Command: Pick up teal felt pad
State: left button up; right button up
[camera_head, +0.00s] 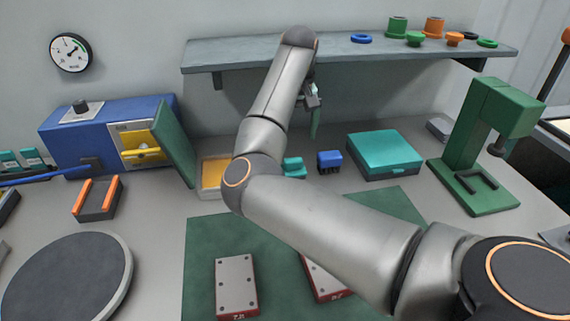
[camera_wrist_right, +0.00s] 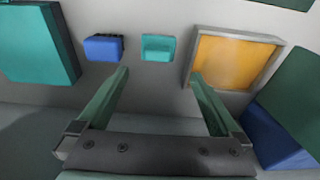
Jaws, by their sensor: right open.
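The teal felt pad (camera_head: 293,167) is a small teal block on the grey bench, partly hidden behind my right arm in the head view. In the right wrist view the teal pad (camera_wrist_right: 158,48) lies beyond the fingertips, roughly centred between them. My right gripper (camera_head: 315,122) is above the back of the bench, below the shelf. In the wrist view the right gripper (camera_wrist_right: 160,76) is open, with nothing between its green fingers, and apart from the pad. My left gripper is not in view.
A blue brush-like block (camera_head: 329,162) and a teal box (camera_head: 385,153) lie right of the pad. A yellow-lined tray (camera_head: 214,173) is on its left, by a blue cabinet (camera_head: 92,145) with an open green door. A grey shelf (camera_head: 230,57) overhangs; a green press (camera_head: 470,150) stands right.

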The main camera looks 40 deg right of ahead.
aim_at(293, 159)
notch_tip(293, 159, down, 5)
jog(key=shift+w+d+r, duration=0.1)
jog(key=shift+d, duration=0.05)
jog(key=shift+w+d+f, duration=0.15)
jog(key=shift+f, duration=0.85)
jog(key=shift+w+d+f, duration=0.1)
jog(key=shift+w+f, duration=0.05)
jog(key=shift+f, duration=0.9)
jog(key=shift+w+d+f, duration=0.15)
jog(key=shift+f, duration=0.85)
jog(key=c, duration=1.2)
